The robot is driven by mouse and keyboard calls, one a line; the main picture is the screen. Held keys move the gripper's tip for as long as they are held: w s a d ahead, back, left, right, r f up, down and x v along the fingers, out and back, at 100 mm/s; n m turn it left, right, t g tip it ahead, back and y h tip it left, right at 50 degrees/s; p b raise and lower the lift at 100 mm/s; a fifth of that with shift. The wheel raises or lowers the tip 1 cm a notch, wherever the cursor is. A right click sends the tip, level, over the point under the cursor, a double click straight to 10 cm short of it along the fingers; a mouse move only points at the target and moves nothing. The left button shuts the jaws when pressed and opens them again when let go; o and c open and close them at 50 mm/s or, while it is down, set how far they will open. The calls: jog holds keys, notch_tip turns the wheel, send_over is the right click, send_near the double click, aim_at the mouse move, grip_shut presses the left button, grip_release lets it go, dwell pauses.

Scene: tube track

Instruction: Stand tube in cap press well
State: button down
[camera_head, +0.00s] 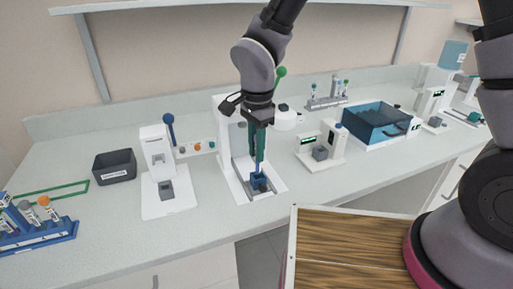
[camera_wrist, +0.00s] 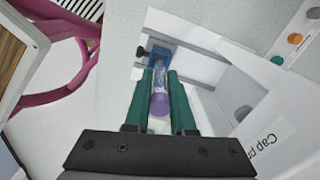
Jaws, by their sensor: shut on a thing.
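My gripper (camera_head: 257,155) points down at the white cap press (camera_head: 283,121), with its green fingers just above the blue well (camera_head: 258,183). In the wrist view my gripper (camera_wrist: 160,78) is shut on a clear tube (camera_wrist: 159,84) with a purple cap (camera_wrist: 157,125) toward the palm. The tube's far end reaches the blue well (camera_wrist: 140,70) in line with it. I cannot tell whether that end is inside the well or just above it. In the head view the fingers hide most of the tube. The press label (camera_wrist: 267,147) shows partly in the wrist view.
Left of the press stand a white device with a blue lever (camera_head: 158,165), a dark grey bin (camera_head: 115,166) and a blue tube rack (camera_head: 40,236). To the right are a small white device (camera_head: 322,153), a blue-lidded box (camera_head: 375,122) and a rear tube rack (camera_head: 327,103).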

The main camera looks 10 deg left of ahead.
jog(key=shift+f, duration=1.2)
dwell(1.0)
jog(key=shift+f, duration=0.3)
jog(key=c, duration=0.7)
grip_release()
notch_tip(320, 180, up, 11)
jog(key=shift+d+f, duration=0.1)
